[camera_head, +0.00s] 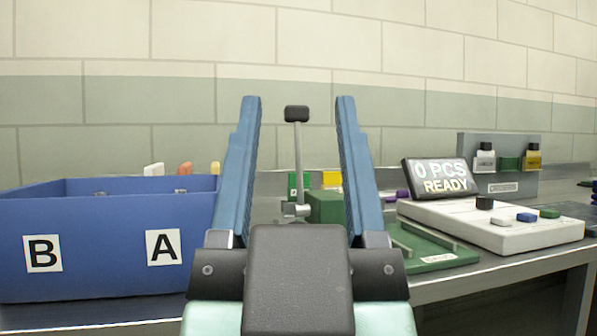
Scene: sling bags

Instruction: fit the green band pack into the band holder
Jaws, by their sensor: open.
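My gripper (298,104) is in the middle of the view, with its two long blue fingers pointing up and spread wide apart. Nothing is held between them. Between the fingers, farther back, stands a grey lever with a black knob beside a green block (326,207). A smaller green piece (293,186) and a yellow piece (332,179) show behind it, partly hidden. A small green item (508,164) sits between two bottles at a grey upright panel (500,145). I cannot tell which green thing is the band pack, nor which thing is the band holder.
A blue bin (105,245) marked B and A stands at left. At right are a green tray (450,262) with rails, a display (440,178) reading "0 PCS READY" and a white control box (490,228) with buttons. A tiled wall closes off the back.

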